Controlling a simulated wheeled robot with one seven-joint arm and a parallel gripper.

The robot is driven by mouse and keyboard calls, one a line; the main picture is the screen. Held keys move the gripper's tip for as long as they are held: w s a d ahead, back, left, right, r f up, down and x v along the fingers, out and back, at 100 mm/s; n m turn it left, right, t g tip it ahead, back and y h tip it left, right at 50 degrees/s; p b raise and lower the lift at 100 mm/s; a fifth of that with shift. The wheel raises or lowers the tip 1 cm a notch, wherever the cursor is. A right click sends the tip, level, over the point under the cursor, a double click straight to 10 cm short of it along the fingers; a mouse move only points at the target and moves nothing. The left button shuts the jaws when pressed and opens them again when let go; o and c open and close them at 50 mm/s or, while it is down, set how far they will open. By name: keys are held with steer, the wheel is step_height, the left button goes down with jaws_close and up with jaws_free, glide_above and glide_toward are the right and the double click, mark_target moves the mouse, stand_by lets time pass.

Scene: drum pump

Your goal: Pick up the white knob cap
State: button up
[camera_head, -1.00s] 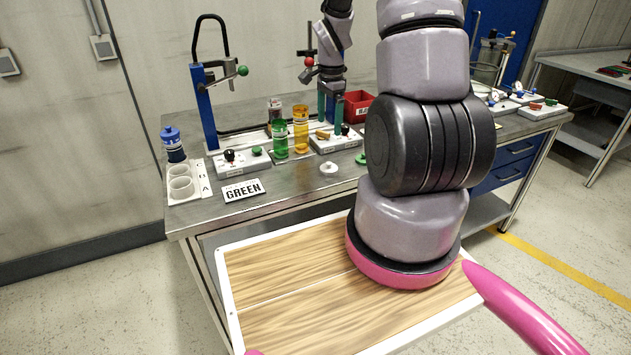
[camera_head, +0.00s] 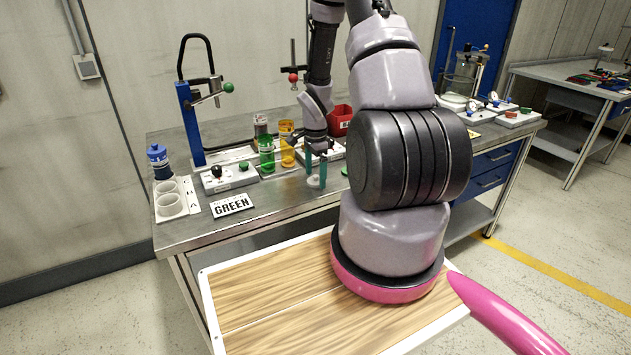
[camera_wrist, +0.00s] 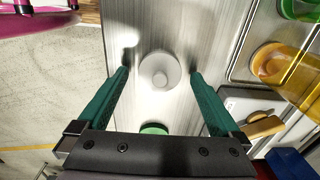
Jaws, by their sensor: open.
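The white knob cap (camera_wrist: 159,70) is a round white disc with a small raised knob, lying on the steel bench top. In the wrist view it lies between and slightly beyond the tips of my gripper (camera_wrist: 160,74), whose two green fingers are apart and empty. In the head view my gripper (camera_head: 316,172) points down over the bench with its fingers around the cap's place. The white knob cap (camera_head: 315,182) shows there only in small part, between and below the fingers. I cannot tell whether the fingers touch the bench.
A green cap (camera_wrist: 154,129) lies close by on the bench. Green (camera_head: 266,155) and amber (camera_head: 287,150) cylinders and a white control box (camera_head: 229,178) stand behind and left. The bench front has free room.

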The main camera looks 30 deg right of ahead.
steer(key=shift+f, duration=0.3)
steer(key=c, duration=1.3)
steer(key=shift+r, duration=0.1)
